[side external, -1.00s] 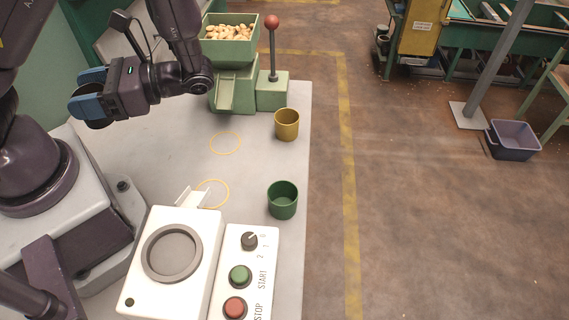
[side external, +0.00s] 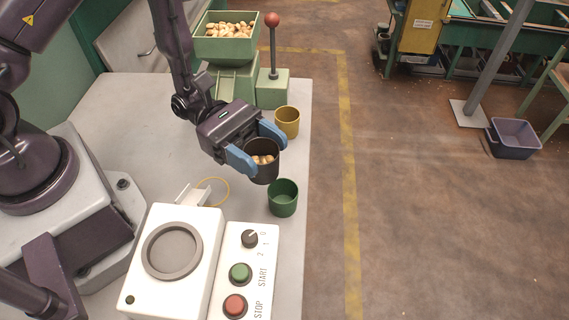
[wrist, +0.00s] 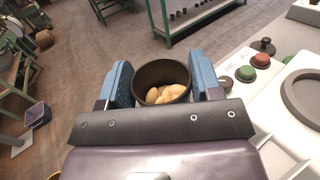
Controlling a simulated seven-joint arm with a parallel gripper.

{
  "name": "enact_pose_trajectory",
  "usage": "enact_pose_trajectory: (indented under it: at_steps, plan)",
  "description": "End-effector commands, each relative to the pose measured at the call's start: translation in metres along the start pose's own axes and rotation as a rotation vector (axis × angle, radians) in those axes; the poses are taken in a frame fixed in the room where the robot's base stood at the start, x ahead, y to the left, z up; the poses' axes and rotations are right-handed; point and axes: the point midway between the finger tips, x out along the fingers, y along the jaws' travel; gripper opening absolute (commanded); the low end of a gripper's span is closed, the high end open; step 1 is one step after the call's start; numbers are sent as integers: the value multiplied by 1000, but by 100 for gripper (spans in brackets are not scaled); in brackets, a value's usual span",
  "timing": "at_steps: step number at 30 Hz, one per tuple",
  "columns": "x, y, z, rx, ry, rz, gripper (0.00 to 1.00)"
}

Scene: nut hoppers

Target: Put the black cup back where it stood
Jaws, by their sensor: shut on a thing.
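The black cup (side external: 264,173) is held upright between the blue fingers of my gripper (side external: 258,152), with several pale nuts inside it. It is near the table's right edge, between the yellow cup (side external: 287,122) and the green cup (side external: 283,198) in the picture. The wrist view shows the black cup (wrist: 162,76) between both fingertips (wrist: 163,84), with nuts in its bottom. Its height above the table is hard to tell. A yellow ring (side external: 213,181) is marked on the table; the other ring seen earlier is hidden behind my gripper.
A green hopper (side external: 226,50) full of nuts and a red-knobbed lever (side external: 272,48) stand at the back. A white machine with a round grey ring (side external: 172,251) and a control panel (side external: 247,272) are at the front. The table's right edge is close to the cups.

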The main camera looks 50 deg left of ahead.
Motion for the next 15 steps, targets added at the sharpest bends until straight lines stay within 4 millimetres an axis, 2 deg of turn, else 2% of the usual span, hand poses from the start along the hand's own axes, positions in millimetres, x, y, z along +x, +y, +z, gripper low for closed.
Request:
enact_pose_trajectory:
  at_steps: [1, 3, 6, 10, 15]
  plan:
    - [-2, 18, -4, -4, -3, 107, 27]
    - [-7, 41, -9, -4, -2, 246, 27]
    - [-16, 67, -16, -3, -2, 407, 27]
    - [-27, 88, -23, 0, -1, 549, 27]
    - [-33, 98, -38, -1, 0, 620, 27]
